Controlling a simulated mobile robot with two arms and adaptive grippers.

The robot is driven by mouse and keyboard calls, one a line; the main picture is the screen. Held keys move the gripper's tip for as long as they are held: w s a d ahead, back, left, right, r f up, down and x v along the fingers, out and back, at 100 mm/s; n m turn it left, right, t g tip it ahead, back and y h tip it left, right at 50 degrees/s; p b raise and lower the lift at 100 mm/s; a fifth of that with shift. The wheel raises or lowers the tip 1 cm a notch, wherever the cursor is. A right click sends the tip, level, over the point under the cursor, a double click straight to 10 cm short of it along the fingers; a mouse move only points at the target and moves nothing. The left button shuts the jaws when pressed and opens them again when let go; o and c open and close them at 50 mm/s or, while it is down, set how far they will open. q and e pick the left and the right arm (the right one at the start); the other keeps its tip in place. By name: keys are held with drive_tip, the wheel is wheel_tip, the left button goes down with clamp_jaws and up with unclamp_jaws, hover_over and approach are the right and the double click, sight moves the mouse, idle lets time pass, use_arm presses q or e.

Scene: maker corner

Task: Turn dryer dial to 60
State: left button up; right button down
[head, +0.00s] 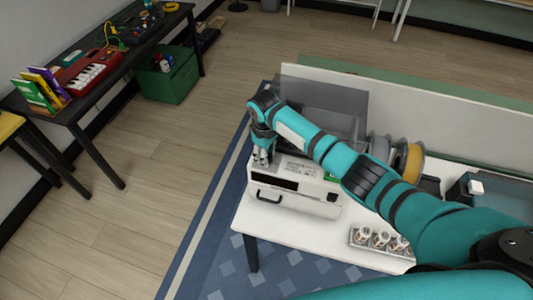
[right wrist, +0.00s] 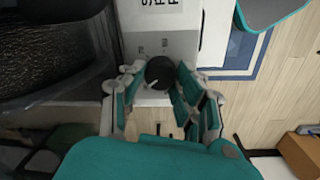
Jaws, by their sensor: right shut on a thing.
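The white filament dryer (head: 320,208) stands on the white table, with a dark handle and a dark window on its front. A dark translucent cover (head: 340,97) stands up at its back. My right gripper (head: 262,157) points down at the dryer's top left corner. In the right wrist view its fingers close on both sides of the round black dial (right wrist: 159,72). A pale pointer line on the dial points to the lower left. The dial's marks are too small to read. The dial is hidden in the head view. My left gripper is not in view.
Spools (head: 411,160) stand behind my right forearm. A tray of small cylinders (head: 379,241) sits at the table's front right. A black table (head: 105,68) with a toy keyboard and a green bin (head: 168,75) stand far left. The floor between is clear.

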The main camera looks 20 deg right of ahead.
drive_tip(key=shift+m, duration=0.6)
drive_tip(key=shift+w+r, duration=0.1)
drive_tip(key=c, duration=0.9)
unclamp_jaws()
drive_tip(key=shift+c, duration=0.2)
drive_tip(key=r, duration=0.8)
drive_tip(key=shift+a, duration=0.25)
drive_tip(key=shift+s, duration=0.2)
